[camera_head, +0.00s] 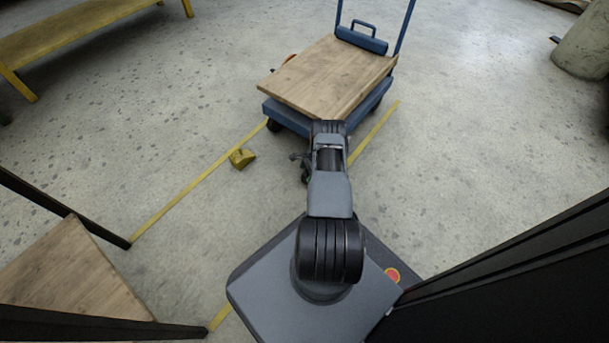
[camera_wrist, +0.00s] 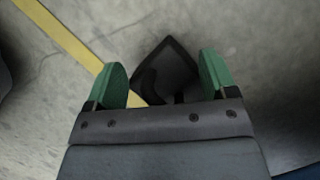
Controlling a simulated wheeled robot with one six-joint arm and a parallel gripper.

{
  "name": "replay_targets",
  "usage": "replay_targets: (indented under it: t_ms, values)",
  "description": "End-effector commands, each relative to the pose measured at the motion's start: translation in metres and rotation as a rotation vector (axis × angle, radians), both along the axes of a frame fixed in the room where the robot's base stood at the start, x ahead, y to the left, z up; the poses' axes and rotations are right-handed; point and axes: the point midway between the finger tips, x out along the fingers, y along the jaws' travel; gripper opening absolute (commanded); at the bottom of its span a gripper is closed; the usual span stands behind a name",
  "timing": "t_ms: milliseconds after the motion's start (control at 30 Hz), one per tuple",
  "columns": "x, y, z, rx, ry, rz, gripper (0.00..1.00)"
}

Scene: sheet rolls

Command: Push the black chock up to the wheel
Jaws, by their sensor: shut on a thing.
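The black chock (camera_wrist: 166,58) shows in the wrist view between the two green fingertips of my gripper (camera_wrist: 163,78). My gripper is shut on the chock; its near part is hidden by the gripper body. In the head view my gripper (camera_head: 303,165) is low over the floor, just in front of the cart, partly hidden by my arm. I cannot tell whether the chock touches the floor. A dark wheel (camera_head: 273,125) shows under the cart's near left corner.
The blue cart (camera_head: 288,118) carries a wooden board (camera_head: 330,78). A yellow bench stands back left, a wooden-topped table front left. The floor at right is open.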

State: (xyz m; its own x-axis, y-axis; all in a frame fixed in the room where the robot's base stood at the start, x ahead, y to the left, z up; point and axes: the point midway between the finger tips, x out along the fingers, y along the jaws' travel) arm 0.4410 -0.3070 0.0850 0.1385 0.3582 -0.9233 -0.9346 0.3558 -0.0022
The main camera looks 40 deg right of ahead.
Motion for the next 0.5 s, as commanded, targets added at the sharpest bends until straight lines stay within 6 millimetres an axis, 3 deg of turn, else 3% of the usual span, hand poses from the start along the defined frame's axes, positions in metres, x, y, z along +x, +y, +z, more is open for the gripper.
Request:
replay_targets:
  t_ms: [467, 500]
  values:
    - [-0.0005, -0.0108, -0.0014, -0.010, -0.001, 0.000, 0.43]
    - [-0.0006, -0.0107, -0.0014, -0.010, -0.001, 0.000, 0.81]
